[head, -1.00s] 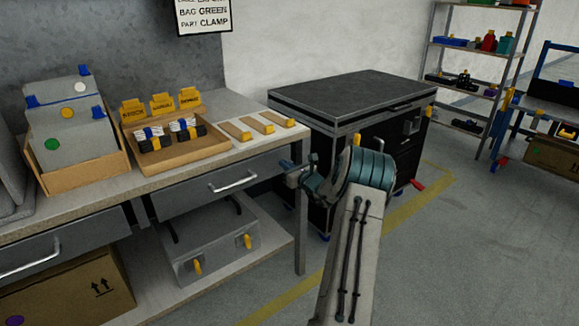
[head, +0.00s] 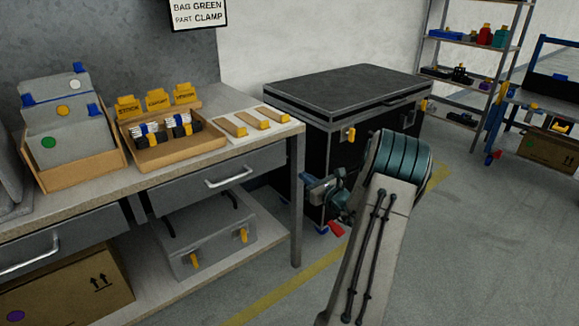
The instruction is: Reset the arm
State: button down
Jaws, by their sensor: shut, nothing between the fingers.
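My arm reaches up from the lower middle of the head view, with a pale link and a large teal joint. My gripper (head: 305,180) shows small at the left of the teal joint, in front of the black tool cabinet and just right of the workbench's front corner leg. It is shut and empty. It is apart from the objects on the bench. The finer shape of its fingers is too small to tell.
The workbench (head: 100,199) holds a box of grey bags (head: 75,115), a cardboard tray (head: 180,155) of small parts and a white board with wooden strips (head: 245,128). The black cabinet (head: 290,150) stands behind my arm. Shelving (head: 470,85) is at right.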

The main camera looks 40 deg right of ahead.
jog(key=shift+s, duration=0.2)
jog(key=w+a+r+n+g+y+p, duration=0.1)
jog(key=a+r+n+g+y+p, duration=0.25)
jog(key=a, duration=0.55)
jog(key=w+a+r+n+g+y+p, duration=0.15)
jog(key=a+r+n+y, duration=0.25)
jog(key=a+r+n, duration=0.45)
jog(key=s+a+r+n+g+y+p, duration=0.1)
jog(key=s+a+r+n+g+p, duration=0.15)
jog(key=a, duration=0.55)
jog(key=s+a+r+n+g+p, duration=0.2)
jog(key=s+a+n+g+p, duration=0.15)
jog(key=a, duration=0.35)
jog(key=s+a+r+n+g+h+p, duration=0.3)
jog(key=s+a+r+n+g+p, duration=0.3)
jog(key=s+a+n, duration=0.45)
jog(key=s+d+r+n+t+h+p, duration=0.1)
jog(key=s+d+r+n+h+p, duration=0.2)
jog(key=s+r+n+h+p, duration=0.3)
jog(key=s+r+n, duration=0.1)
jog(key=s+r, duration=0.2)
jog(key=s, duration=0.2)
jog(key=shift+t, duration=0.4)
jog(key=shift+s, duration=0.1)
